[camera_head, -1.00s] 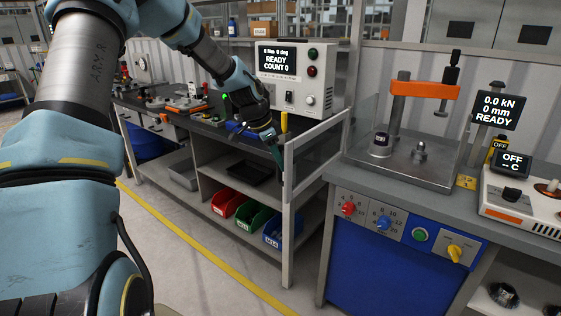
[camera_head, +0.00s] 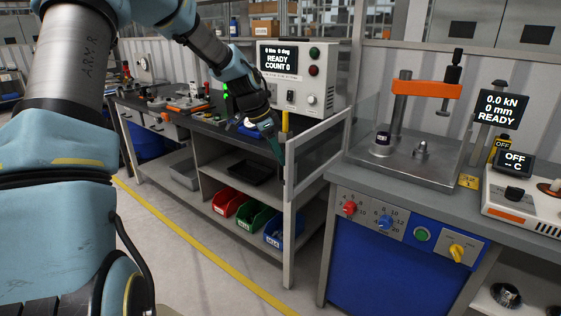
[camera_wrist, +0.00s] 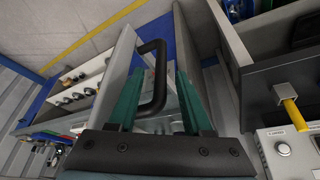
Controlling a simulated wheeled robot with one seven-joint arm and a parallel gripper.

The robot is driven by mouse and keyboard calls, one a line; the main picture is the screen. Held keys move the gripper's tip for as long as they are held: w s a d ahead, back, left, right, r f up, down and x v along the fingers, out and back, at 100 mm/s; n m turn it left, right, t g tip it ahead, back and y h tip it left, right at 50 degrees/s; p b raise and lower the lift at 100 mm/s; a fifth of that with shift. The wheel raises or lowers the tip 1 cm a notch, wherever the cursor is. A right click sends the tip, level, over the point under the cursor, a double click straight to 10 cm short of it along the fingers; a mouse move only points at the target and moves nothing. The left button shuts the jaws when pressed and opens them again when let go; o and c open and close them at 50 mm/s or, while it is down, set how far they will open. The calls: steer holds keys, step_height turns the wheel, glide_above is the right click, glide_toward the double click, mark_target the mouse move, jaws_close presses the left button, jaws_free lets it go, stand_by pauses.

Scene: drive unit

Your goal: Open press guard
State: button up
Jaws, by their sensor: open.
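The press (camera_head: 425,90) has an orange crossbar on a grey post over a metal base plate, with faint clear guard panels (camera_head: 364,125) around it. My gripper (camera_head: 277,150) is to the left of the press, near the end frame of the left bench. In the wrist view its green fingers (camera_wrist: 158,92) are apart. A black bar handle (camera_wrist: 158,72) shows between them in the picture; it looks fixed to a grey edge. Nothing is gripped. I cannot tell whether a finger touches the handle or how deep it sits. The guard looks closed, though its clear panels are hard to read.
A grey metal frame (camera_head: 318,133) stands at the left bench's end. A control box (camera_head: 296,72) reading READY is behind my gripper. The press bench has knobs on its blue front (camera_head: 385,265). A heater unit (camera_head: 525,205) stands right. The floor (camera_head: 190,280) in front is clear.

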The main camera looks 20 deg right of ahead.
steer(key=b+v, duration=0.2)
steer(key=v, duration=0.6)
steer(key=shift+r, duration=0.2)
steer(key=shift+a, duration=0.1)
steer(key=s+a+f+n+y, duration=0.1)
steer(key=s+a+f+n, duration=0.2)
steer(key=a, duration=0.6)
steer(key=s+a+f+n+t+y, duration=0.1)
steer(key=s+a+f+n, duration=0.2)
steer(key=s+a+n, duration=0.5)
steer(key=s+a+f+n+y, duration=0.2)
steer(key=s+a+n, duration=0.4)
steer(key=a, duration=0.5)
steer(key=shift+f+t, duration=0.3)
steer(key=shift+f, duration=0.45)
steer(key=shift+w+d, duration=0.1)
